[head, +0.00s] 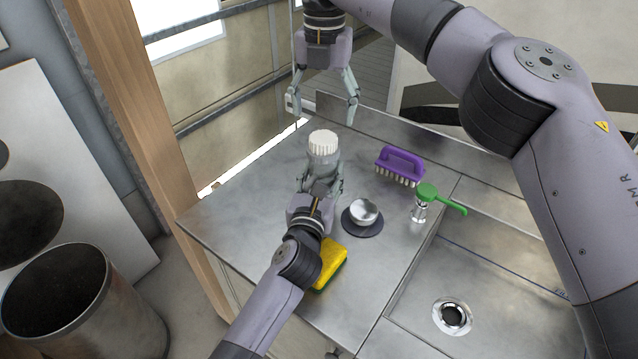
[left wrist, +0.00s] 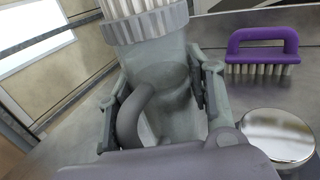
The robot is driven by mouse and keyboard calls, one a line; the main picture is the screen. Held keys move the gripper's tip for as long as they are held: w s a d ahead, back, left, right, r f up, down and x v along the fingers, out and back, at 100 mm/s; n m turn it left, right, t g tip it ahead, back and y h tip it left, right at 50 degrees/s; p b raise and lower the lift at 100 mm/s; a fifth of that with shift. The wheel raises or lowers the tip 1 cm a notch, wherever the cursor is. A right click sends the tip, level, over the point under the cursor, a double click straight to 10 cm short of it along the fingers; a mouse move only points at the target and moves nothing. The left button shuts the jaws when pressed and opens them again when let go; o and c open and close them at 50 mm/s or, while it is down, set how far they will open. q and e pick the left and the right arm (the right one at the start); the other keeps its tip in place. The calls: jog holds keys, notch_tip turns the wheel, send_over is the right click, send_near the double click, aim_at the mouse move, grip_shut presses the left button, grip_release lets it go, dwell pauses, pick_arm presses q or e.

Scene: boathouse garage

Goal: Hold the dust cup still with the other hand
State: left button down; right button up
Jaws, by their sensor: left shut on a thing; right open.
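The dust cup (head: 322,162) is a grey, see-through cup with a white ribbed filter (head: 322,142) in its top. It stands upright over the steel counter; I cannot tell if its base touches. My left gripper (head: 321,180) is shut on the cup, its fingers on both sides of the body. In the left wrist view the cup (left wrist: 165,55) fills the middle, with its curved grey handle (left wrist: 135,112) towards the camera and the filter (left wrist: 122,8) cut off at the top. My right gripper (head: 321,116) is open and empty, pointing down just above and behind the filter.
On the steel counter (head: 255,205), a purple brush (head: 401,164) lies right of the cup. A green-handled tap (head: 430,195) stands by the sink (head: 490,290). A yellow sponge (head: 331,262) lies beside my left forearm.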

aim_at(324, 137)
jog(key=m, duration=0.4)
jog(key=shift+m, duration=0.4)
jog(key=m, duration=0.4)
jog(key=shift+f, duration=4.05)
jog(key=shift+c, duration=0.2)
